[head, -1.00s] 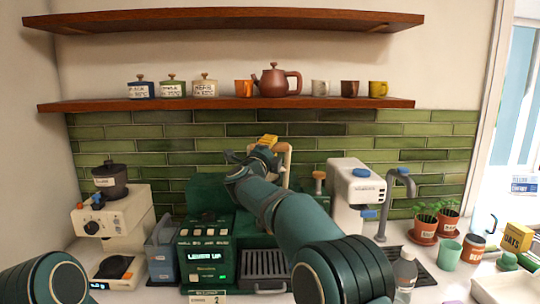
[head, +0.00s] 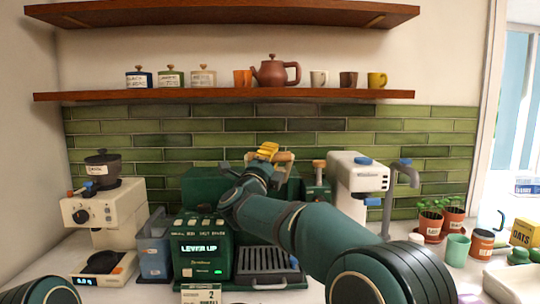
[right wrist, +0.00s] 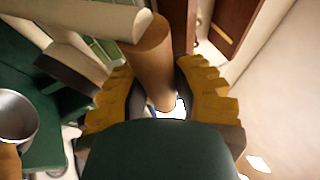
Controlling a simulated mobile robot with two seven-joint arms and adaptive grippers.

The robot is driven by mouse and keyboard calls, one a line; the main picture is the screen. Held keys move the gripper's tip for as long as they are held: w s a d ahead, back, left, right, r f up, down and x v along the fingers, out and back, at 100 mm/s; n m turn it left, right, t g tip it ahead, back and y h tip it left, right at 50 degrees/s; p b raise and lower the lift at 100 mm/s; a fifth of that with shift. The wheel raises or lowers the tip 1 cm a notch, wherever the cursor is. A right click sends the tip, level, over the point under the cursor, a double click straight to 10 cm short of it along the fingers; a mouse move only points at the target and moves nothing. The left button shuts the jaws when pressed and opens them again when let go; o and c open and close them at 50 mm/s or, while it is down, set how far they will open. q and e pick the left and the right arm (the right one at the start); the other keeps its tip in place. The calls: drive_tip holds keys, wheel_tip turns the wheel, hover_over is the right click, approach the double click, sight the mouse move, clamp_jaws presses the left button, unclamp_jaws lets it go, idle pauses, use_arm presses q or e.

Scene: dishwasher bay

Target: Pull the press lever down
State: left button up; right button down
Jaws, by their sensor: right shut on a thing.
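The green press machine (head: 203,262) stands on the counter left of centre, and its display reads "LEVER UP". The press lever's wooden handle (head: 284,156) shows at its top, mostly behind my right gripper (head: 266,152). In the right wrist view, the brown wooden handle (right wrist: 152,62) passes between the yellow finger pads of my right gripper (right wrist: 158,85), joined to a cream bar (right wrist: 85,18). The right gripper is shut on the handle. My right arm hides part of the machine. Only a link of my left arm shows at lower left; the left gripper is out of view.
A cream grinder (head: 105,215) stands left and a grey bin (head: 154,245) sits beside the press. A drip tray (head: 265,262) is in front. A white dispenser (head: 356,190), tap (head: 405,180) and potted plants (head: 432,222) stand right. A shelf (head: 225,97) runs above.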

drive_tip(key=shift+s+f, duration=0.35)
drive_tip(key=shift+f, duration=0.15)
drive_tip(key=c, duration=1)
unclamp_jaws()
drive_tip(key=shift+s, duration=0.1)
drive_tip(key=v, duration=1.2)
